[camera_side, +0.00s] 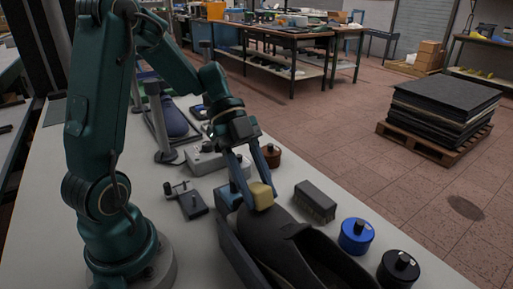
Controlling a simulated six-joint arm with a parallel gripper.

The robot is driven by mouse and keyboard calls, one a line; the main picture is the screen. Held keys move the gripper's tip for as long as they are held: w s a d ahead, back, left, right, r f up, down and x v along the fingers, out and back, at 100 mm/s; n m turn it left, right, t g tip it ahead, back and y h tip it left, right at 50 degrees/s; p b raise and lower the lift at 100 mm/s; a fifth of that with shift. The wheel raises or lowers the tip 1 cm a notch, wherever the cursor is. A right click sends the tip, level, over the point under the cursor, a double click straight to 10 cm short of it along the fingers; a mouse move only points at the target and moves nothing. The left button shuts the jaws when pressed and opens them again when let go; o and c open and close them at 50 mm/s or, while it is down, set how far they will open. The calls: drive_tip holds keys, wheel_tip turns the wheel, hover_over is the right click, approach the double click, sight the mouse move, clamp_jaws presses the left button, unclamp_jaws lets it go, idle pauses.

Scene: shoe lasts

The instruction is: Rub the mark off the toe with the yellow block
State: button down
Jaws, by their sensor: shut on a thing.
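The yellow block (262,196) is between the fingertips of my gripper (259,188), which is shut on it. The shoe lies in a dark grey holder (236,250) on the pale table.
A dark brush (314,201), a blue-lidded jar (356,236) and a black jar (398,270) stand right of the shoe. A brown jar (271,155) and a grey box (204,158) are behind. A small clamp-like tool (192,203) lies left.

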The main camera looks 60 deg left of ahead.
drive_tip(key=shift+a+f, duration=0.25)
drive_tip(key=shift+a, duration=0.4)
drive_tip(key=shift+a+f, duration=0.2)
drive_tip(key=shift+a, duration=0.45)
drive_tip(key=shift+f, duration=0.1)
drive_tip(key=shift+d, duration=0.1)
drive_tip(key=shift+s+d+r, duration=0.1)
drive_tip(key=shift+d+r, duration=0.2)
drive_tip(key=shift+d, duration=0.7)
drive_tip(key=shift+s+d+r, duration=0.1)
drive_tip(key=shift+d+r, duration=0.15)
drive_tip(key=shift+d, duration=0.7)
drive_tip(key=shift+w+a+r, duration=0.1)
drive_tip(key=shift+a+r, duration=0.3)
drive_tip(key=shift+r, duration=0.4)
drive_tip(key=shift+w+a+r, duration=0.1)
drive_tip(key=shift+a+r, duration=0.25)
drive_tip(key=shift+r, duration=0.45)
drive_tip(key=shift+a+r, duration=0.25)
drive_tip(key=shift+r, duration=0.4)
drive_tip(key=shift+a+r, duration=0.25)
drive_tip(key=shift+r, duration=0.35)
